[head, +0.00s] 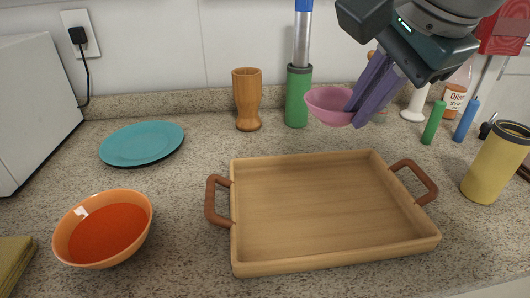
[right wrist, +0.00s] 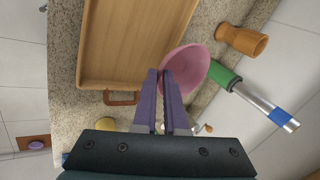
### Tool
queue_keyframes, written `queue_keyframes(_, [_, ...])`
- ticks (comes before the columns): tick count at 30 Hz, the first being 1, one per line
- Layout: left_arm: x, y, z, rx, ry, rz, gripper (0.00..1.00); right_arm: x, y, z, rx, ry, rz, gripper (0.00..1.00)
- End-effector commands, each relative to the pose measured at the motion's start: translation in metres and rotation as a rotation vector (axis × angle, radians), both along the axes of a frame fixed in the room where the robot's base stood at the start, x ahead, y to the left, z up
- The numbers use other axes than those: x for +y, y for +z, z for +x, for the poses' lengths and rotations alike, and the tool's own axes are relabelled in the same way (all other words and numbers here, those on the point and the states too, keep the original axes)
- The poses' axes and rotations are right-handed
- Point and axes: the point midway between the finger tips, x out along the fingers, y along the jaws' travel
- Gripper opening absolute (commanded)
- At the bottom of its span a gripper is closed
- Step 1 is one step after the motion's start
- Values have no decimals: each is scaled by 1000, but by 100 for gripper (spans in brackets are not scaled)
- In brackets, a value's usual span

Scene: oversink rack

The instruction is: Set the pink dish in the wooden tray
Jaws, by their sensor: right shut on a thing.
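The pink dish (head: 329,106) is a small bowl held in the air behind the far edge of the wooden tray. My right gripper (head: 356,108) is shut on its rim with purple fingers; the dish also shows in the right wrist view (right wrist: 187,68), with the gripper (right wrist: 165,76) at its edge. The wooden tray (head: 325,208) lies empty on the counter with a brown handle at each side; part of it shows in the right wrist view (right wrist: 130,45). My left gripper is not in view.
A teal plate (head: 142,143) and an orange bowl (head: 103,228) with orange-red contents stand left of the tray. A wooden cup (head: 247,100) and a green-based cylinder (head: 298,95) stand behind it. A yellow cup (head: 496,162) stands to the right, near green and blue sticks.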

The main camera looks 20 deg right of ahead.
Motion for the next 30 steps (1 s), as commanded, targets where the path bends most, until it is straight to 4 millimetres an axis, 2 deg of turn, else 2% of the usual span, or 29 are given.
queue_keyframes(1, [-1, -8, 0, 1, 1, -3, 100, -1, -21, -1, 8, -1, -4, 0])
queue_keyframes(3, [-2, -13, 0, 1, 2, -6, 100, -1, -43, -1, 8, -1, -4, 0])
queue_keyframes(10, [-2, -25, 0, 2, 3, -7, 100, -1, -102, -1, 4, -1, -2, 0])
queue_keyframes(17, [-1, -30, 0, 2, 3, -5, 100, 0, -126, 0, 2, 0, -1, 0])
queue_keyframes(24, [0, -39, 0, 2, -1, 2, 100, 0, -162, 0, 2, 1, -2, 0])
queue_keyframes(30, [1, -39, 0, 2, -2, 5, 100, 0, -165, 0, -1, 0, -1, 0])
